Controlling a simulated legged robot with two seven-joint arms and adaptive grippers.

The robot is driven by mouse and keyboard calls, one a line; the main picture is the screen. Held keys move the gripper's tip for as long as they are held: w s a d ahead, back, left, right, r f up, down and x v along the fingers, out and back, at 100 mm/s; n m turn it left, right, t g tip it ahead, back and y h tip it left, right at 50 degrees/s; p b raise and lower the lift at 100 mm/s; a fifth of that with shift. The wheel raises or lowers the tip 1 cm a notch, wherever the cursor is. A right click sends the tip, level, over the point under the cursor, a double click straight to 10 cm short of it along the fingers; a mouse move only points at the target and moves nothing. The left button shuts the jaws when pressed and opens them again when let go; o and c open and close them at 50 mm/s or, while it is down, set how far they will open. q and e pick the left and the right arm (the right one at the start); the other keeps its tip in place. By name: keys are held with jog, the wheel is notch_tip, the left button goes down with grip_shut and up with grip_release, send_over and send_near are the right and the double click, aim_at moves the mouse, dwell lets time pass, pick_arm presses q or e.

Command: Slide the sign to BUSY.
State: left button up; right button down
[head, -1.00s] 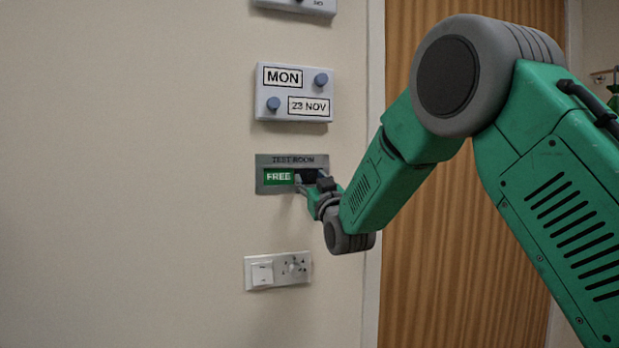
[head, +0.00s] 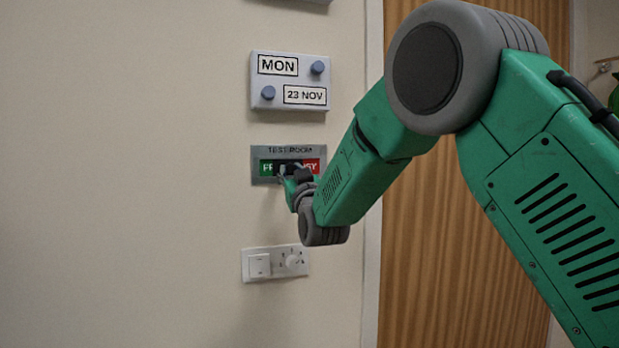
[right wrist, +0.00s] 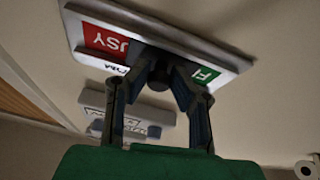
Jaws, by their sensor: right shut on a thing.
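The grey TEST ROOM sign (head: 257,152) is on the wall, left of the wooden door. Its green FREE field (head: 266,167) shows on the left and its red BUSY field (head: 313,165) on the right, each partly covered by the dark slider. My right gripper (head: 288,171) is at the middle of the sign. In the right wrist view the sign (right wrist: 220,52) appears upside down, and the right gripper (right wrist: 156,78) is shut on the dark slider knob (right wrist: 158,82) between the red and green fields. My left gripper is out of view.
A calendar panel (head: 290,80) with MON and 23 NOV and two knobs is above the sign. A switch plate (head: 275,263) is below it. The wooden door (head: 420,250) stands to the right. The wall on the left is bare.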

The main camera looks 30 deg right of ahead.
jog(key=a, duration=0.3)
jog(key=shift+w+a+r, duration=0.1)
jog(key=shift+w+a, duration=0.1)
jog(key=shift+w, duration=0.2)
jog(key=c, duration=1.6)
grip_release()
jog(key=shift+d, duration=0.15)
jog(key=shift+o, duration=0.9)
jog(key=shift+s+r, duration=0.15)
jog(key=shift+s, duration=0.2)
jog(key=shift+w, duration=0.1)
jog(key=shift+a+f, duration=0.2)
send_near(274, 165)
jog(key=v, duration=0.5)
jog(key=shift+s, duration=0.3)
